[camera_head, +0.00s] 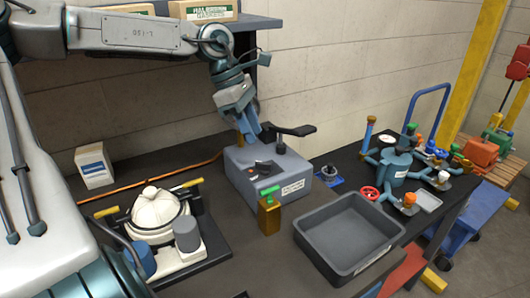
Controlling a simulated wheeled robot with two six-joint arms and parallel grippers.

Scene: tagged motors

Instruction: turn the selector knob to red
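A grey control box (265,180) stands on the dark bench near the middle. On its top is a small dark knob (263,165) with a reddish-orange mark beside it; its exact pointing direction is too small to tell. A black lever handle (291,130) rises from the back of the box. My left gripper (249,133) reaches down from the upper left over the back left of the box, behind the knob and apart from it. Its fingers are too small to show whether they are open or shut. My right gripper is not in view.
A brass block with a green top (269,214) stands in front of the box. An empty grey tray (346,266) is to the right, beyond it a blue valve assembly (396,168). A white domed unit (158,213) is at the left, and a small white carton (94,166) behind it.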

